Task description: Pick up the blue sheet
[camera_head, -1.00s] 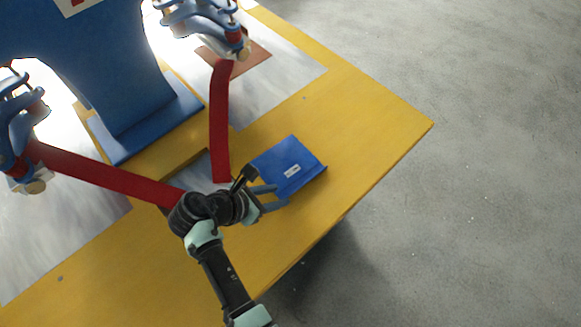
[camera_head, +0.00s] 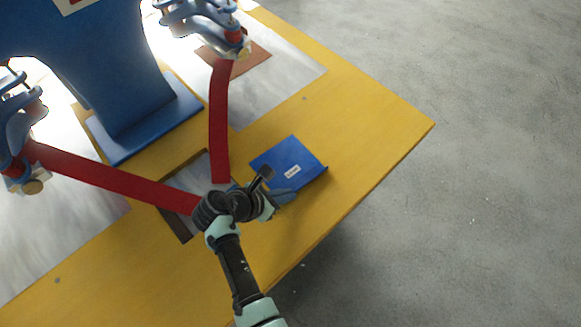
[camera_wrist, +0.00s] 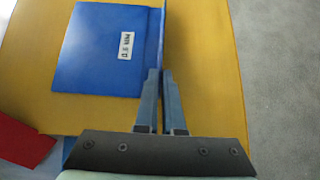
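The blue sheet (camera_head: 285,158) lies on the yellow table near its front right edge, with a white label on its face. The wrist view shows the sheet (camera_wrist: 90,50) flat at the left, with an upright bent edge on its right side. My gripper (camera_wrist: 162,72) is shut with its two fingers close together on that upright edge. In the head view my gripper (camera_head: 284,197) is at the sheet's near edge, and its fingertips are partly hidden against the sheet.
Two red strips (camera_head: 219,120) run from blue clamps to the table close to my gripper. A blue stand (camera_head: 150,125) is at the back left. The yellow table (camera_head: 360,125) is clear right of the sheet, and grey floor lies beyond its edge.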

